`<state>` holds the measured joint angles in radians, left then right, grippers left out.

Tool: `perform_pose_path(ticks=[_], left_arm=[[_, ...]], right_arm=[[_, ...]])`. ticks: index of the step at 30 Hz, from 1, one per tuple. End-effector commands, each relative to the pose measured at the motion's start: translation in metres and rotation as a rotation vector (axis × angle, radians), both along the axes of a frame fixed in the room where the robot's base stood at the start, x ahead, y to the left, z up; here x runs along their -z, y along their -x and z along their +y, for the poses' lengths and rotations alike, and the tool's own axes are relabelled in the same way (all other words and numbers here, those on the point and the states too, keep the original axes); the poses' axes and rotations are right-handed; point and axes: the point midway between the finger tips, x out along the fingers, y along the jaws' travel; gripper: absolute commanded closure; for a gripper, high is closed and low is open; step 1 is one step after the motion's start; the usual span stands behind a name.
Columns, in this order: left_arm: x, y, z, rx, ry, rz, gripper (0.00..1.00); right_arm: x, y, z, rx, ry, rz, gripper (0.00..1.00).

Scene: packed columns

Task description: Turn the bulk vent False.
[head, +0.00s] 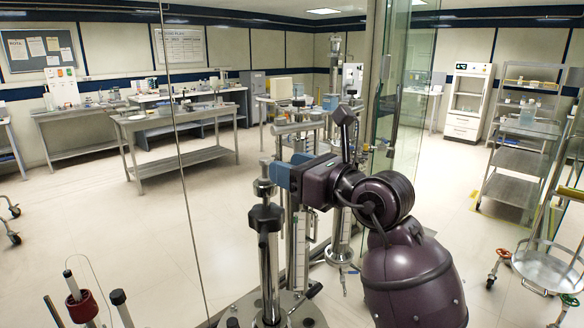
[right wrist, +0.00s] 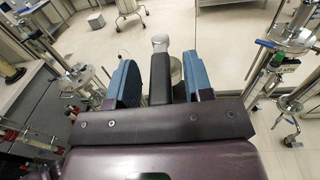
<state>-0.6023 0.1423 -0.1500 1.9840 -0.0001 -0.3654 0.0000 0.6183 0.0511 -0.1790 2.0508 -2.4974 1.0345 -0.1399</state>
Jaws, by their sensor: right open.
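I cannot tell for sure which part is the bulk vent. My right gripper (head: 274,174) is open, its blue fingers pointing left, beside the metal knob (head: 263,186) on top of an upright rod with a black collar (head: 265,217). In the right wrist view, the two blue fingers (right wrist: 158,72) stand apart. A dark bar shows between them, with a rounded silver top (right wrist: 160,42) just beyond. Whether the fingers touch anything is not clear. My left gripper is not in view.
Metal and glass columns (head: 300,245) stand close below and behind my right arm. Glass panels (head: 398,120) rise nearby. A blue-handled valve (right wrist: 265,43) is at the right of the wrist view. A steel bench (head: 180,125) stands beyond open floor, and a shelf rack (head: 520,150) at right.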

Motion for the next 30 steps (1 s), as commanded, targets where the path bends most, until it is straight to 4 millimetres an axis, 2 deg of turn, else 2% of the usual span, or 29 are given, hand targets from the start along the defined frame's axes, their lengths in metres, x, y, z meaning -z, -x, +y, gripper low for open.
perform_pose_path(ticks=[2, 11, 22, 30], left_arm=[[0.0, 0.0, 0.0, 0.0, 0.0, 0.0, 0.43], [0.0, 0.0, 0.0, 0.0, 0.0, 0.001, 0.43], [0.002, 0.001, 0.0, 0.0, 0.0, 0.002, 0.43], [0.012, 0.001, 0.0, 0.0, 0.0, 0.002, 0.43]], right_arm=[[0.0, 0.0, 0.0, 0.0, 0.0, 0.0, 0.55], [0.0, 0.0, 0.0, 0.0, 0.0, 0.0, 1.0], [0.0, -0.001, -0.002, -0.013, 0.001, 0.0, 1.0], [0.002, -0.007, -0.006, -0.105, 0.003, -0.001, 1.0]])
